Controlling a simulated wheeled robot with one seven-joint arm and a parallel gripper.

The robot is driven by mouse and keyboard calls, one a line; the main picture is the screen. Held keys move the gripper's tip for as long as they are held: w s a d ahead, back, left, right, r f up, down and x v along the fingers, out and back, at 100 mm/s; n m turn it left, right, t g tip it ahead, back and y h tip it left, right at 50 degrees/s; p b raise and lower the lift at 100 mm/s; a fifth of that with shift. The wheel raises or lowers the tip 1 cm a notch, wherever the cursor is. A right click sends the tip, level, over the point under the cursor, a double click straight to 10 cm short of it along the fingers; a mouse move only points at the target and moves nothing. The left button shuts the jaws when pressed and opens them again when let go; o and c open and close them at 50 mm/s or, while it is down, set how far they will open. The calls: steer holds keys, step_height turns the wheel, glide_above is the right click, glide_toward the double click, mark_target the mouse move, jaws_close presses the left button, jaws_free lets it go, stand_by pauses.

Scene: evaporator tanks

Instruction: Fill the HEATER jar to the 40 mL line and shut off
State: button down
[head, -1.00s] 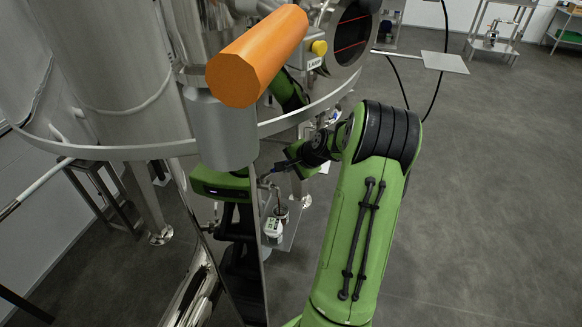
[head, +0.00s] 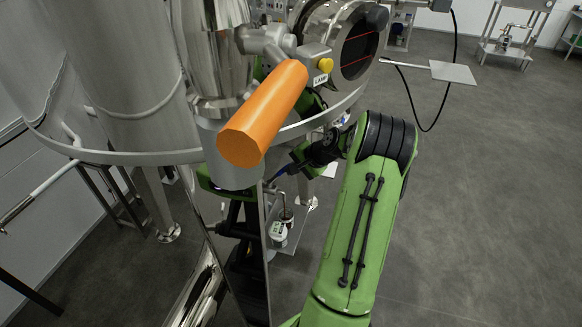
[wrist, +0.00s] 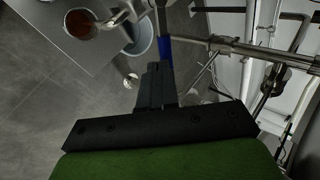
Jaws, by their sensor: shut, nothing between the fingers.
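In the head view, a jar with a white and green label (head: 278,233) stands on a small metal shelf, with a second jar holding reddish-brown contents (head: 287,216) just behind it. I cannot read either label or a fill line. In the wrist view, a jar with reddish-brown contents (wrist: 81,23) is at upper left, and a pale round vessel (wrist: 140,38) is partly hidden beside the pipework. My gripper (wrist: 157,68) is shut and empty. Its black fingertips are close to a blue-sleeved valve lever (wrist: 165,46); I cannot tell whether they touch.
A large orange cylinder (head: 262,115) and steel tanks (head: 125,100) crowd the left and hide part of the shelf. A yellow knob (head: 326,65) sits above the LAMP label. In the wrist view, steel pipes (wrist: 240,48) run at right. Open grey floor (head: 480,200) lies at right.

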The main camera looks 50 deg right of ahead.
steer(key=w+n+y+p, duration=0.1)
steer(key=n+p, duration=0.1)
steer(key=shift+w+d+r+n+y, duration=0.1)
steer(key=shift+w+d+n+y, duration=0.1)
steer(key=shift+w+n+y, duration=0.15)
steer(key=shift+w+p, duration=0.4)
steer(key=shift+p, duration=0.05)
